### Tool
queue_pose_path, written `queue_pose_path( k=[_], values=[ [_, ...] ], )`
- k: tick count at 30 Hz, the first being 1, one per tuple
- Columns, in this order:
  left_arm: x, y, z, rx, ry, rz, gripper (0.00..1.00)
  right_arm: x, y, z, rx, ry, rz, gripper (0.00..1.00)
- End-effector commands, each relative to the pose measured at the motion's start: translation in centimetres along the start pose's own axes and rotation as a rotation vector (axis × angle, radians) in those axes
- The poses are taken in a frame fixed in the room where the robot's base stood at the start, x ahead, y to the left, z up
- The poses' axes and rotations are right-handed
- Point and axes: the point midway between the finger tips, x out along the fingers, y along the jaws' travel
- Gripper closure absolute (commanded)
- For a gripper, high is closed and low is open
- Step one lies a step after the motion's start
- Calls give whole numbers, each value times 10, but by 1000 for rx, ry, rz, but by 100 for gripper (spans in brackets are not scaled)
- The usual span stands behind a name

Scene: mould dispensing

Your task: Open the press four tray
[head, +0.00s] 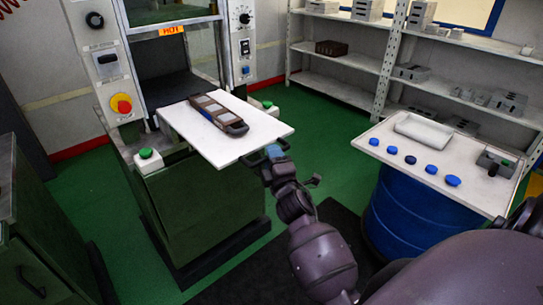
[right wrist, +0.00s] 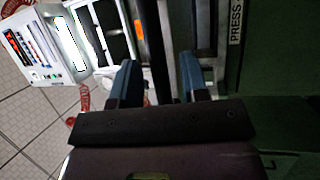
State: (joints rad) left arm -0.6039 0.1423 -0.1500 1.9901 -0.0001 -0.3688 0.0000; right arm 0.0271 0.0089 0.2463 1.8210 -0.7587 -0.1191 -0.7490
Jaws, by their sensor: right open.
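The press (head: 175,70) stands at the left with a "HOT" label above its dark opening. Its white tray (head: 265,133) sticks out of the opening toward me. A dark brown mould with light inserts (head: 217,112) lies on the tray. My right gripper (head: 275,152) is at the tray's front edge, by the corner nearest me. In the right wrist view its two blue fingers (right wrist: 157,82) stand apart, with a dark upright edge between them; I cannot tell whether they touch it. My left gripper is not in view.
A blue drum (head: 405,215) at the right carries a white board (head: 470,190) with several blue pieces and a small tray. Shelves (head: 345,62) with metal blocks line the back wall. Green buttons (head: 146,153) flank the tray.

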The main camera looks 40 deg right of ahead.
Motion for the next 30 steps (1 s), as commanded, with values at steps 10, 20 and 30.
queue_pose_path(
  k=[10, 20, 30],
  values=[
    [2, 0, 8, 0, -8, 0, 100, -62, -3, 1, 1, -2, -5, 59],
    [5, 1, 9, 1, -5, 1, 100, -95, -1, 0, -1, -1, -2, 59],
    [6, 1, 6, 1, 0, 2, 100, -97, 0, 0, 0, -1, -2, 59]
  ],
)
